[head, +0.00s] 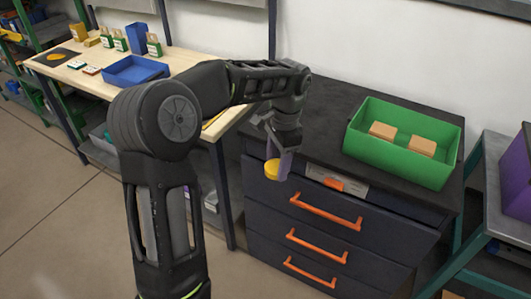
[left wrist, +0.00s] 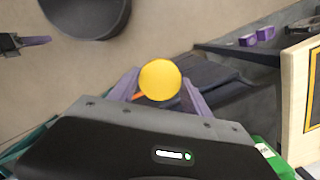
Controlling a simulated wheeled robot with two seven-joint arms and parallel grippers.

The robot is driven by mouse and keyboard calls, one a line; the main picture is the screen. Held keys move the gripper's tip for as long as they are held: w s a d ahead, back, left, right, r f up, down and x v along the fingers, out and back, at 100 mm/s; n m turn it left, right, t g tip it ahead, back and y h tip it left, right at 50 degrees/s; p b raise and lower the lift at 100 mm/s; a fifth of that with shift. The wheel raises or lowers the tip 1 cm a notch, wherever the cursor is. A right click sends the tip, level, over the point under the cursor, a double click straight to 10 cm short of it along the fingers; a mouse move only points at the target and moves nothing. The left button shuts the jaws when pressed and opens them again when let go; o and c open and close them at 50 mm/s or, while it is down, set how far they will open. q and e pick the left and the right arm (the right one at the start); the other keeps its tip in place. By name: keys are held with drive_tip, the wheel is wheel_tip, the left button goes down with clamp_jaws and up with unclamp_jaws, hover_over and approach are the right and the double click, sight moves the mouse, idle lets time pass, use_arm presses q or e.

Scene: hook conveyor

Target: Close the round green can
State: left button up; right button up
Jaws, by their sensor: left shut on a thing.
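My left gripper (head: 281,166) is shut on a round yellow disc (head: 272,172), which looks like a lid. It holds the disc in the air in front of the dark drawer cabinet. In the left wrist view the disc (left wrist: 160,80) sits between the two purple fingers. I cannot make out a round green can in either view. A dark gripper with a purple finger, likely my right one (left wrist: 35,41), shows at the left edge of the left wrist view; its opening is unclear.
The drawer cabinet (head: 262,210) has orange handles and a green bin (head: 400,168) with two tan blocks on top. The wooden workbench (head: 190,52) at left holds a blue tray (head: 134,84), several small boxes and a dark mat (head: 40,60) with a yellow piece.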

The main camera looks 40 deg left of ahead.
use_arm(q)
drive_tip(key=d+f+n, duration=0.3)
drive_tip(key=d+f, duration=0.4)
drive_tip(key=f, duration=0.2)
drive_tip(key=d+f+n, duration=0.3)
drive_tip(key=d+f, duration=0.3)
drive_tip(key=f, duration=0.4)
drive_tip(key=shift+s+d+f+h, duration=0.25)
drive_tip(key=shift+d+f+h, duration=0.05)
drive_tip(key=shift+d, duration=0.1)
